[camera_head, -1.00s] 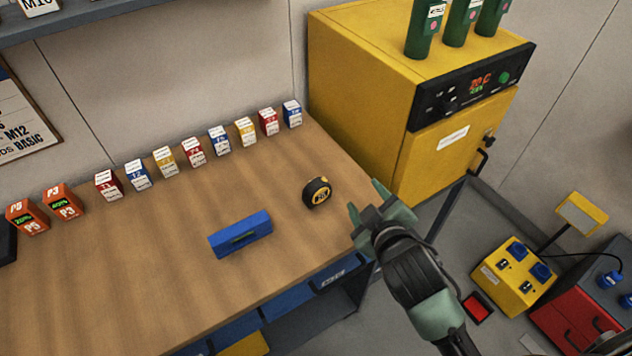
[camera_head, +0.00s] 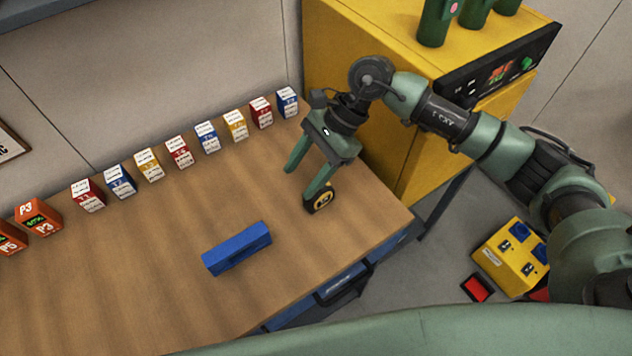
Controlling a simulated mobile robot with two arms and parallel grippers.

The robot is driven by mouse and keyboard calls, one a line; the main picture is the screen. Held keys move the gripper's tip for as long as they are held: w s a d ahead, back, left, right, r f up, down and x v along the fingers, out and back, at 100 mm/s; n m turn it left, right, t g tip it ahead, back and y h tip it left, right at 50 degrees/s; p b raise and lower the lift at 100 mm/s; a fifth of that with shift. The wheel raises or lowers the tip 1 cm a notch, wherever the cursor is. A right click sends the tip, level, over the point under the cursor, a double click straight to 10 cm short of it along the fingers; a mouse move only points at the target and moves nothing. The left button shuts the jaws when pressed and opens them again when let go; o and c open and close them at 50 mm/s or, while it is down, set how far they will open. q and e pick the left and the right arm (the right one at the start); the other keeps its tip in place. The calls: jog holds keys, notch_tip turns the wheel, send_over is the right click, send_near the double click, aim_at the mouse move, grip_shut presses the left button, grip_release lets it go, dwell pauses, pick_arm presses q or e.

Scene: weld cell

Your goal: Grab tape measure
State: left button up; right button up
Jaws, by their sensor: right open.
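The tape measure (camera_head: 321,201) is black and yellow and stands on the wooden workbench (camera_head: 185,235), near its right end. My right gripper (camera_head: 299,183) is open above the bench, with its fingers pointing down and toward the front. One finger is just at the top of the tape measure and partly covers it; the other is to its left over bare wood. I cannot tell whether the finger touches the tape measure. My left gripper is not in view.
A blue block-like holder (camera_head: 237,250) lies left of and in front of the tape measure. A row of small labelled boxes (camera_head: 179,152) lines the back of the bench. A yellow oven cabinet (camera_head: 345,60) stands behind my right arm. The front left bench top is clear.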

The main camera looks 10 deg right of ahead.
aim_at(319, 191)
jog(key=d, duration=0.1)
jog(key=w+d+h, duration=0.1)
jog(key=d, duration=0.1)
jog(key=d+f+h, duration=0.1)
jog(key=d, duration=0.1)
jog(key=shift+w+d+n, duration=0.15)
jog(key=shift+w+n, duration=0.15)
jog(key=shift+w, duration=0.1)
jog(key=shift+d+f+h, duration=0.2)
jog(key=shift+d+h, duration=0.1)
jog(key=shift+h, duration=0.1)
jog(key=shift+b+x, duration=0.3)
jog(key=shift+x, duration=0.95)
jog(key=b+x, duration=0.1)
jog(key=x, duration=0.3)
jog(key=shift+s+a+f, duration=0.15)
jog(key=shift+a+f, duration=0.05)
jog(key=shift+f, duration=0.15)
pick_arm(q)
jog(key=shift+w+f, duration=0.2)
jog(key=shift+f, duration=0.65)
pick_arm(e)
jog(key=shift+r, duration=0.1)
grip_shut()
